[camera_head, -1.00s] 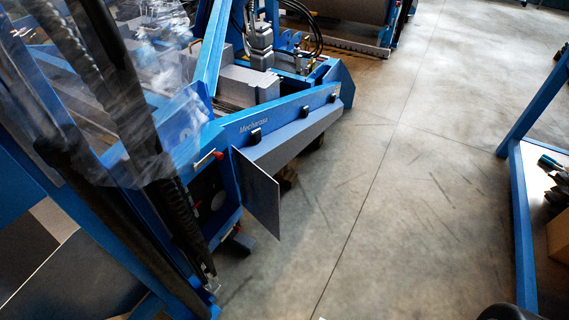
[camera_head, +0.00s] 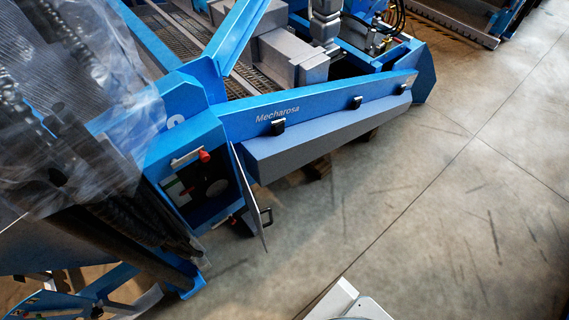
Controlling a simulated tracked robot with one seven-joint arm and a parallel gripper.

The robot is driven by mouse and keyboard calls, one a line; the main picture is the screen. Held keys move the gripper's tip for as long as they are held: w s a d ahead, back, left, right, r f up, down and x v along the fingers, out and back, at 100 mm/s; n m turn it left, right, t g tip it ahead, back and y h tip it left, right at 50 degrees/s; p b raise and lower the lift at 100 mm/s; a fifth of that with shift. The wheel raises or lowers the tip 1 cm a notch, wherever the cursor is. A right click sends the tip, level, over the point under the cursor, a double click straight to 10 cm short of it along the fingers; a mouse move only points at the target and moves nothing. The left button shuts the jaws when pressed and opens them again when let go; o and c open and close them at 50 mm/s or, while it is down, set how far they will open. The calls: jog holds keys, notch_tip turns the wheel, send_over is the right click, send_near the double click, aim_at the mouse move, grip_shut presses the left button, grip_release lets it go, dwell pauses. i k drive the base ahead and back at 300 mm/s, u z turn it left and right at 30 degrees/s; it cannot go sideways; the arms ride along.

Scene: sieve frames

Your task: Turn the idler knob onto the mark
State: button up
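A blue machine housing (camera_head: 190,128) stands at the left of the view, with a recess behind an open grey door (camera_head: 249,200). I cannot tell whether either is the idler knob, and no mark can be made out at this size. My gripper is not in view. A white part (camera_head: 345,300) at the bottom edge may be mine.
A long blue beam lettered Mecharosa (camera_head: 320,108) runs right from the housing, with black latches and a grey panel below. Clear plastic sheeting (camera_head: 90,80) and dark hoses fill the left. The concrete floor (camera_head: 420,220) in front is open.

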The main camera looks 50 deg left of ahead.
aim_at(203, 173)
jog(key=z, duration=0.1)
jog(key=i, duration=1)
jog(key=u, duration=1.45)
jog(key=i, duration=0.15)
jog(key=u, duration=2.3)
jog(key=i, duration=0.45)
jog(key=z, duration=0.35)
jog(key=k, duration=0.45)
